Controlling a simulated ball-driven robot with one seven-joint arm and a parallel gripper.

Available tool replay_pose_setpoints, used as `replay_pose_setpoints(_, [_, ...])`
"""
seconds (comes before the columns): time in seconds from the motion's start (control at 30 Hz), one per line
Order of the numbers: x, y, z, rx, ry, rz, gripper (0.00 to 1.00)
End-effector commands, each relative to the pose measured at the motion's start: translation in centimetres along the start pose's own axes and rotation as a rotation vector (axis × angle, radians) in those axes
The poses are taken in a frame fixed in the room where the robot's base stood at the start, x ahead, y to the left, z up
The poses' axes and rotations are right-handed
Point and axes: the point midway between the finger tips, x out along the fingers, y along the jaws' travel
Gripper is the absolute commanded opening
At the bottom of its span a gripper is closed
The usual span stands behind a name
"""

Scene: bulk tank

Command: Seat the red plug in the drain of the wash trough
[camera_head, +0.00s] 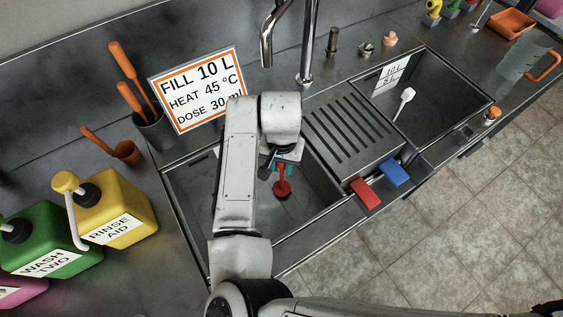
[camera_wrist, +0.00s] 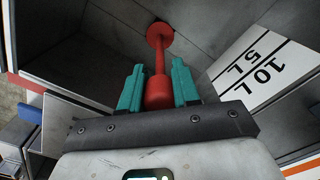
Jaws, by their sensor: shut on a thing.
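My gripper (camera_head: 277,166) is inside the left-hand wash trough (camera_head: 185,192), pointing down. Its teal fingers are shut on the red plug (camera_head: 283,188). In the wrist view the fingers (camera_wrist: 158,70) stand on both sides of the plug's thick red grip end. The plug's thin stem and round red disc (camera_wrist: 160,34) extend beyond the fingertips, toward the trough floor. I cannot tell whether the disc touches the floor. The drain does not show in either view; the plug or my arm may cover it.
A slotted drainboard (camera_head: 350,125) separates the trough from a second basin (camera_head: 440,105) holding a white tool. Red (camera_head: 366,193) and blue (camera_head: 395,173) tabs stick out at the front. A tap (camera_head: 307,45) and sign (camera_head: 198,88) stand behind. Yellow (camera_head: 112,210) and green (camera_head: 40,240) jugs stand left.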

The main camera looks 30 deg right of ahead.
Motion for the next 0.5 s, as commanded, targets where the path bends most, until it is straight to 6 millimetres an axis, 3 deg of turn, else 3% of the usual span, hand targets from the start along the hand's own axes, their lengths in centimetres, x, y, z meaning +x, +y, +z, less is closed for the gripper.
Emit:
replay_pose_setpoints(0.37, [0.73,-0.01,-0.01,0.0,0.001,0.0,0.0])
replay_pose_setpoints(0.4, [0.66,-0.02,-0.01,0.0,0.001,0.0,0.34])
replay_pose_setpoints(0.5, [0.65,-0.02,-0.01,0.0,0.001,0.0,0.43])
